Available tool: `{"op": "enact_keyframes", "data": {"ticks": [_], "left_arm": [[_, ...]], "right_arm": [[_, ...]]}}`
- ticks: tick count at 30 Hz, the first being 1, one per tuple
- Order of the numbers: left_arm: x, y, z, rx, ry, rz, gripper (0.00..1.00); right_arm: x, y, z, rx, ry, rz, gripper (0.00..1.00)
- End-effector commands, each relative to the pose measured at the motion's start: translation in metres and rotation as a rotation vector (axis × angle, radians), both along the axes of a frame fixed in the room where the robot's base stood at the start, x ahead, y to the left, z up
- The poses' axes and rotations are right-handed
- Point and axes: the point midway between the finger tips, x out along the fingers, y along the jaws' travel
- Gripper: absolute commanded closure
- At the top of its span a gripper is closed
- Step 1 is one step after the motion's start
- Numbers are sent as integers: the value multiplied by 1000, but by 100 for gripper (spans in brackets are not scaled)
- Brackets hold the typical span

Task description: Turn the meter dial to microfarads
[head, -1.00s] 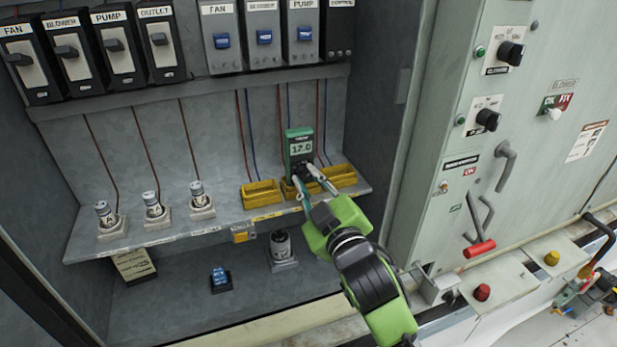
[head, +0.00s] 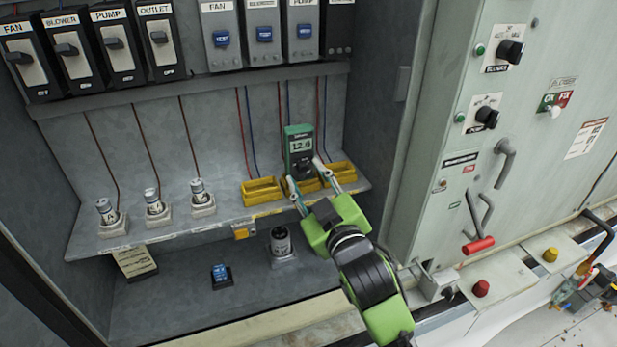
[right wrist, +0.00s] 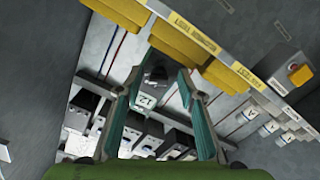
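The green meter (head: 299,135) stands upright at the back of the cabinet shelf, its screen reading about 12.0. Its dark dial (head: 303,169) sits below the screen; its pointer setting is too small to read. My right gripper (head: 304,174) is open in front of the meter's lower part, one fingertip on each side of the dial. In the right wrist view the two teal fingers (right wrist: 160,92) are spread, with the meter's screen (right wrist: 148,102) and dark dial (right wrist: 156,74) between them. I cannot tell whether they touch it. My left gripper is not in view.
Yellow bins (head: 262,191) flank the meter on the shelf (head: 165,235). Several fuse-like cylinders (head: 153,203) stand at left. Labelled switches (head: 120,45) hang above. A grey panel (head: 430,150) with knobs and a red-handled lever (head: 478,246) stands at right.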

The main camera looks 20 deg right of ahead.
Motion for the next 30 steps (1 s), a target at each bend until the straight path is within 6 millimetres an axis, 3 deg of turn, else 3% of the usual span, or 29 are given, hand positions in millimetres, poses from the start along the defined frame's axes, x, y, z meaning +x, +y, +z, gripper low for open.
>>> {"op": "enact_keyframes", "data": {"ticks": [10,21,30], "left_arm": [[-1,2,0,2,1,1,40],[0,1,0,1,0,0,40],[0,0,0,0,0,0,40]], "right_arm": [[-5,-1,2,-2,-4,-1,65],[-61,-2,0,-2,-1,0,65],[-75,-3,1,-1,-2,0,65]]}}
